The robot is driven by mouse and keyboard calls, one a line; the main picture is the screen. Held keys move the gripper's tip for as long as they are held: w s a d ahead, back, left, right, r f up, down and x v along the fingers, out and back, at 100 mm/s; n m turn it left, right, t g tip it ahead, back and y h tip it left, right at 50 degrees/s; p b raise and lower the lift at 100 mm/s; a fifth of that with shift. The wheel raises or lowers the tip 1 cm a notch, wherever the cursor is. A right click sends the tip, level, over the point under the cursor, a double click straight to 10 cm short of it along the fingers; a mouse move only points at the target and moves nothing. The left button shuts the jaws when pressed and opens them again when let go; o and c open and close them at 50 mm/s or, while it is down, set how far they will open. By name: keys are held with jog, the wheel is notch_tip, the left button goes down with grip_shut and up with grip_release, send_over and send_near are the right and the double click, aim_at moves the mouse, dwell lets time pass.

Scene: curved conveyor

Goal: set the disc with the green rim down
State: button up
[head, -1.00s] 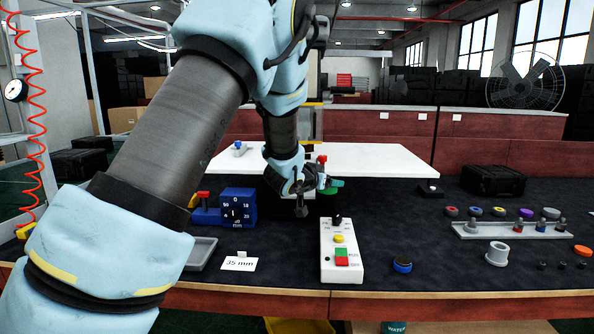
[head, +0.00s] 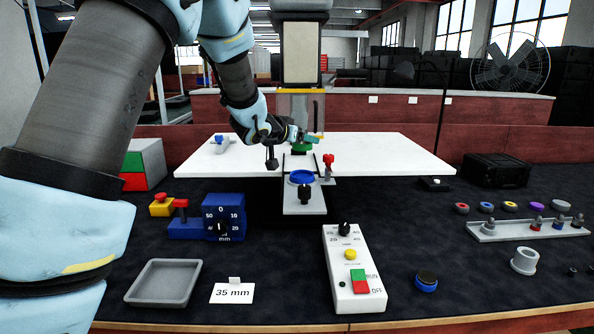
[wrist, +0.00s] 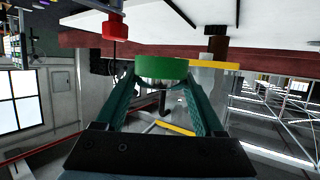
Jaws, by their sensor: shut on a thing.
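The disc with the green rim (head: 302,149) is held by my gripper (head: 304,139) above the grey plate (head: 296,205) at the front of the white table. A blue round seat or ring (head: 302,177) lies on the plate, nearer the camera than the disc. In the head view the disc looks clear of the plate, but the exact gap cannot be told.
A red-topped clamp (head: 328,162) stands right beside the plate and shows as red in the wrist view (wrist: 115,25). A black knob (head: 305,194) is at the plate's front. The white table (head: 400,155) is mostly bare. A control box (head: 352,270) stands in front.

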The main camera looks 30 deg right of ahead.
aim_at(302, 177)
notch_tip(302, 177, down, 9)
jog(key=shift+r+p, duration=0.2)
jog(key=shift+p, duration=0.45)
jog(key=o, duration=1.5)
jog(key=shift+c, duration=0.2)
